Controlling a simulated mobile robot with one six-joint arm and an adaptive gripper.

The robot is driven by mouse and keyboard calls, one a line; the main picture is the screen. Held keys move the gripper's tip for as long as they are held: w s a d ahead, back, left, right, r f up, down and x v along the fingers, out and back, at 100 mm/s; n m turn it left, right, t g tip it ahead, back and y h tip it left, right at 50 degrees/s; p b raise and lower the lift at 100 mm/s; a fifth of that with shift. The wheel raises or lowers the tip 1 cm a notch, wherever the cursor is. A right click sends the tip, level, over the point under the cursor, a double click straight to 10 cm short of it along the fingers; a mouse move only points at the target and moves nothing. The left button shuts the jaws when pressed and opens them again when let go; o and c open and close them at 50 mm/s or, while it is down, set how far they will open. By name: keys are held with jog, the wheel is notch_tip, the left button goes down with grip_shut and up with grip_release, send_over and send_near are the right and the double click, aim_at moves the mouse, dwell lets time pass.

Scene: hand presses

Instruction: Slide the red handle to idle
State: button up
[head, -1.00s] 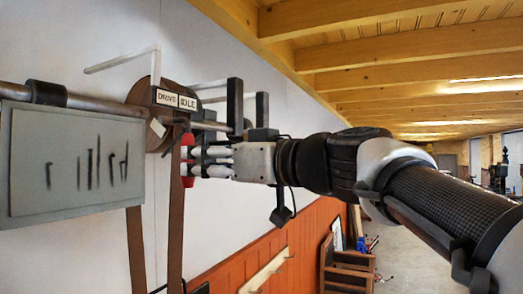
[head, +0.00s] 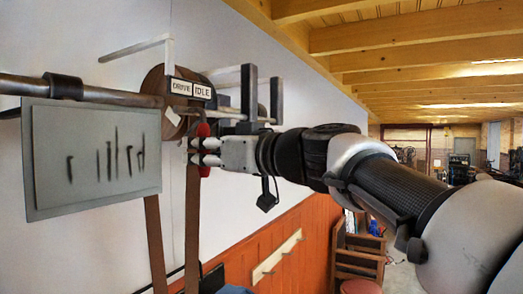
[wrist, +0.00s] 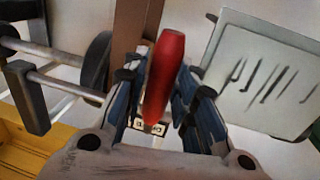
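The red handle (head: 203,130) hangs upright in the head view, just below the DRIVE label (head: 181,87) and the IDLE label (head: 203,92), nearer under IDLE. My gripper (head: 203,152) is around its middle, and red shows above and below the fingers. In the wrist view the red handle (wrist: 164,75) stands between the two fingers of my gripper (wrist: 160,88). The fingers look open, with little room on either side; I cannot tell whether a pad touches. Small white label plates (wrist: 150,127) show below the handle's lower end.
A grey board (head: 92,158) hangs at the left in front of a metal shaft (head: 125,95). Dark upright brackets with rods (head: 249,98) stand just right of the labels, close above my gripper. Brown belts (head: 156,240) hang below. A white wall lies behind.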

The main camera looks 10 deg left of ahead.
grip_shut()
dwell(0.3)
jog(key=w+d+b, duration=0.1)
jog(key=w+d, duration=0.1)
jog(key=w, duration=0.3)
jog(key=shift+w, duration=0.3)
grip_release()
jog(key=shift+d, duration=0.1)
jog(key=o, duration=0.4)
jog(key=shift+w+d, duration=0.1)
jog(key=shift+d, duration=0.15)
jog(key=shift+o, duration=0.3)
jog(key=shift+a, duration=0.1)
